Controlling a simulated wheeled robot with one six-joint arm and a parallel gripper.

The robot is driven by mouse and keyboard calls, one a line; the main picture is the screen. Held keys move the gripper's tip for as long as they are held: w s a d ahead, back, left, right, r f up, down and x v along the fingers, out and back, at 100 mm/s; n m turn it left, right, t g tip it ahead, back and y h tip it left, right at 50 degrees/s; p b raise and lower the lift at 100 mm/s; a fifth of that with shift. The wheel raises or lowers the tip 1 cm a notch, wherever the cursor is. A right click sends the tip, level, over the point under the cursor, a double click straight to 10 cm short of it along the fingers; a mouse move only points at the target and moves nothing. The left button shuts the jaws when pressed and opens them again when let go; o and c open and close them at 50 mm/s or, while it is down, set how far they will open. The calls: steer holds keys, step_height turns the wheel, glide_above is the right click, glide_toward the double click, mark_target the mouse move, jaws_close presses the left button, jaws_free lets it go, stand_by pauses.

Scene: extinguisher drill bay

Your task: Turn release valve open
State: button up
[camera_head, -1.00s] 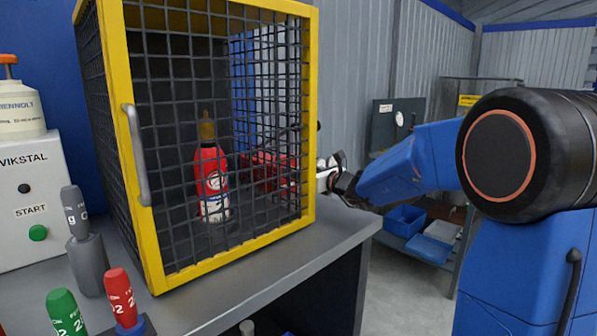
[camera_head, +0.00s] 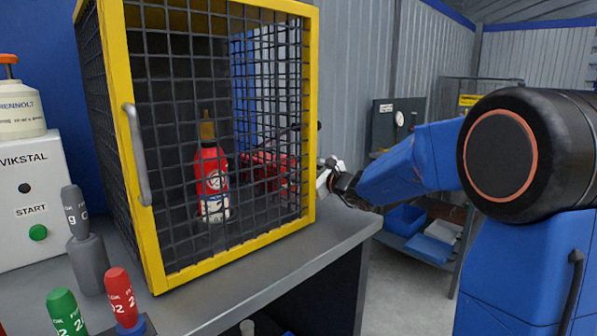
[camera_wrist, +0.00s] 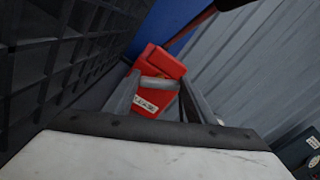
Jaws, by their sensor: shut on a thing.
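The red release valve (camera_wrist: 157,102) shows in the wrist view, a red block with a pale label that I cannot fully read. A red part also shows behind the mesh in the head view (camera_head: 266,172), at the cage's right side. My gripper (camera_wrist: 160,84) is shut on the valve, its grey fingers on either side of the red part. The exact contact is partly hidden by the fingers. In the head view my gripper (camera_head: 327,178) is at the right side of the cage, small and partly hidden by the cage frame.
A yellow-framed mesh cage (camera_head: 309,120) stands on a grey bench (camera_head: 300,262), with a red bottle (camera_head: 211,175) inside. Green and red cylinders stand at the front left, beside a white START box (camera_head: 28,200). A shelf with blue bins (camera_head: 405,219) stands behind my arm.

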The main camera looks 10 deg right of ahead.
steer(key=shift+n, duration=1)
steer(key=o, duration=1)
steer(key=shift+o, duration=0.2)
steer(key=shift+s, duration=0.1)
steer(key=v, duration=1.7)
steer(key=shift+s, duration=0.15)
